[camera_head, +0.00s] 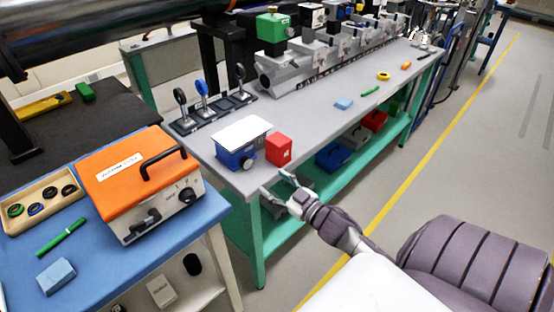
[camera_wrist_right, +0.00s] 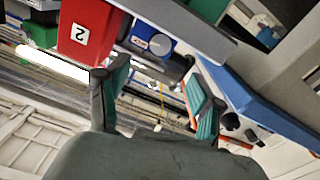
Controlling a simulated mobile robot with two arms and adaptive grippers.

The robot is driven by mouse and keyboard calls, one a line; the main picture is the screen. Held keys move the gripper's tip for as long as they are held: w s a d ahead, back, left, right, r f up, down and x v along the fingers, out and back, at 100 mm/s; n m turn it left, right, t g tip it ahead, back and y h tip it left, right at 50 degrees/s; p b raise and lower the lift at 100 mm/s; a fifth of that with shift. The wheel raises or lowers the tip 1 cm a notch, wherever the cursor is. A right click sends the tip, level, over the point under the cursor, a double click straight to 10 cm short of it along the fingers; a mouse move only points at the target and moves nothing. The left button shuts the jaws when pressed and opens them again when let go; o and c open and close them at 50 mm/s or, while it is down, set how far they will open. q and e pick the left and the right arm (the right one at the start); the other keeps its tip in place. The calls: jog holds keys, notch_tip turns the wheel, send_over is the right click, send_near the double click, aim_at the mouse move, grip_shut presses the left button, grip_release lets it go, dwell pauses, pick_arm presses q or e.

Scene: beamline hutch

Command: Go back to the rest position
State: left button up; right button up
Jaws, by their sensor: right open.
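My right gripper (camera_head: 277,187) is open and empty beside the front edge of the grey bench (camera_head: 222,172) in the head view. Its two fingers stand well apart in the right wrist view (camera_wrist_right: 155,100). A red block (camera_head: 279,150) sits on the bench corner just beyond the gripper. It also shows in the right wrist view with a label "2" (camera_wrist_right: 85,30). A blue box with a white top (camera_head: 240,141) stands next to the red block. My left gripper is not in view.
An orange-topped instrument (camera_head: 135,175) stands on the blue table (camera_head: 95,275) at left, near a tray of rings (camera_head: 42,200). A green shelf (camera_head: 330,178) runs under the bench. The floor (camera_head: 460,170) to the right of the bench is clear, with a yellow line.

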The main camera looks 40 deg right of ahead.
jog(key=shift+s, duration=0.3)
dwell(0.4)
